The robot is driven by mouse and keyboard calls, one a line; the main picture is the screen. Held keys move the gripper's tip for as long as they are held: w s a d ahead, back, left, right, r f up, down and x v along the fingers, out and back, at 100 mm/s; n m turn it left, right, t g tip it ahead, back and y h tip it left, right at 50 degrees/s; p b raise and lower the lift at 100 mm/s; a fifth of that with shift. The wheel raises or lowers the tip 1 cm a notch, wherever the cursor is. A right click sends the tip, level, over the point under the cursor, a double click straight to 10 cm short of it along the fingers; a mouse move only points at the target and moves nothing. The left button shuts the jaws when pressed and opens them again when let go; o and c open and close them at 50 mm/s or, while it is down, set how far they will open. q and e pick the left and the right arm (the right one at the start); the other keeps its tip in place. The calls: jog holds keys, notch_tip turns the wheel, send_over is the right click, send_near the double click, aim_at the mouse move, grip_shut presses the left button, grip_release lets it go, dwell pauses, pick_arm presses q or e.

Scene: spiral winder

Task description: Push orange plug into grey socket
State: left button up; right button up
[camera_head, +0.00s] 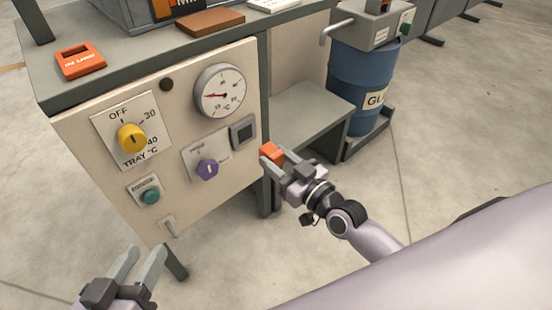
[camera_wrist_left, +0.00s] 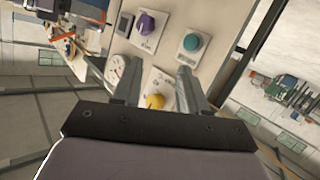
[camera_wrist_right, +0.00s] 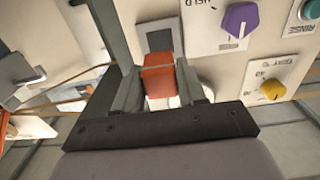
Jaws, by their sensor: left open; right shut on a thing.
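The orange plug (camera_head: 271,152) is held between the fingers of my right gripper (camera_head: 284,162), which is shut on it. The plug also shows in the right wrist view (camera_wrist_right: 159,77). The grey socket (camera_head: 243,132) is a square frame with a dark middle on the cream panel, just up and left of the plug in the head view. In the right wrist view the socket (camera_wrist_right: 160,38) shows beyond the plug, partly hidden by it. I cannot tell how wide the gap between them is. My left gripper (camera_head: 138,266) is open and empty, low at the left, apart from the panel.
The panel carries a yellow knob (camera_head: 131,138), a purple knob (camera_head: 207,169), a teal button (camera_head: 150,196), a gauge (camera_head: 220,91) and a small lever (camera_head: 170,228). A grey shelf (camera_head: 312,110) and a blue drum (camera_head: 358,80) stand to the right.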

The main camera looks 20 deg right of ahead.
aim_at(262, 148)
jog(key=shift+b+x, duration=0.8)
jog(key=shift+x, duration=1.3)
jog(key=shift+w+a, duration=0.25)
jog(key=shift+w, duration=0.3)
pick_arm(q)
jog(key=shift+s+a+m+t+y, duration=0.3)
jog(key=shift+a+m+t, duration=0.1)
jog(key=shift+a, duration=0.2)
pick_arm(e)
jog(key=shift+w+a, duration=0.1)
jog(key=shift+w, duration=0.15)
pick_arm(q)
jog(key=shift+w+r+p, duration=0.15)
jog(key=shift+r+p, duration=0.2)
jog(key=shift+r, duration=0.25)
jog(key=shift+f, duration=0.15)
pick_arm(e)
jog(key=shift+w+a+f, duration=0.1)
jog(key=shift+w+a, duration=0.1)
jog(key=shift+w, duration=0.3)
jog(key=o, duration=1.1)
pick_arm(q)
jog(key=shift+d, duration=0.1)
